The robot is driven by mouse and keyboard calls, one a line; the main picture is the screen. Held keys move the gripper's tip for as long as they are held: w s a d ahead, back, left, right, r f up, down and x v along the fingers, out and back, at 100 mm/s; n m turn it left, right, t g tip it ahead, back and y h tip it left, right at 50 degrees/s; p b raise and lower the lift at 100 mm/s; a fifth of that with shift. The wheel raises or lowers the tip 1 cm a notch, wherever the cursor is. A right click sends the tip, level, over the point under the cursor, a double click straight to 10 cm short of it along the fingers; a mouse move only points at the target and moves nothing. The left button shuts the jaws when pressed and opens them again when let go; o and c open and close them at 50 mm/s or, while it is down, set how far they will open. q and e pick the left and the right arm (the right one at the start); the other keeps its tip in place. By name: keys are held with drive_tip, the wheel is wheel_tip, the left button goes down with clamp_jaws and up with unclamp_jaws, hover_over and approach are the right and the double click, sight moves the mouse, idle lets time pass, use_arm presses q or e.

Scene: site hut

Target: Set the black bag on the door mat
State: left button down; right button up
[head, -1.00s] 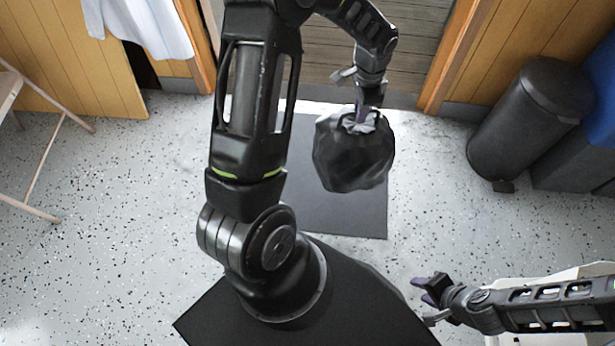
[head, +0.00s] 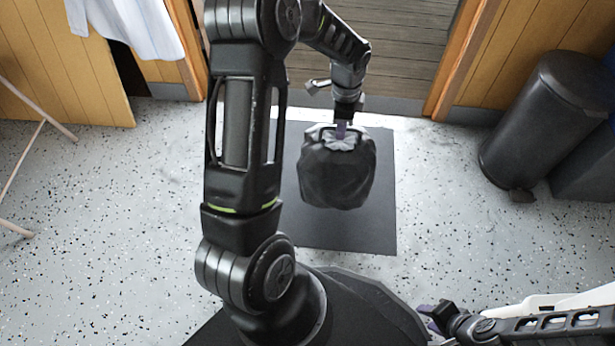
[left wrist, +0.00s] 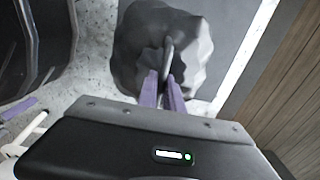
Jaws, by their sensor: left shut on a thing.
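The black bag (head: 338,180), with a pale gathered top and a dark loop, hangs upright from my left gripper (head: 341,131). The left wrist view shows the fingers (left wrist: 163,92) shut on the loop of the bag (left wrist: 136,45). The dark door mat (head: 365,232) lies flat on the floor before the door. The bag is in front of the mat's middle in the head view; I cannot tell whether its underside touches it. My right gripper (head: 434,318) is low at the right, away from the bag; its jaw opening is unclear.
A black bin (head: 545,120) stands at the right by the wall. The grey wooden door (head: 400,60) is behind the mat. Pale chair or rack legs (head: 22,185) show at the left, and a light cloth (head: 125,25) hangs above. Speckled floor beside the mat is clear.

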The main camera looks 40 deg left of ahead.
sight(340, 142)
use_arm(q)
wheel_tip(340, 142, down, 4)
drive_tip(key=shift+f+b, duration=0.15)
drive_tip(key=shift+b, duration=0.9)
drive_tip(key=shift+f, duration=0.3)
wheel_tip(340, 142, down, 5)
drive_tip(key=b, duration=0.2)
drive_tip(key=shift+b, duration=0.3)
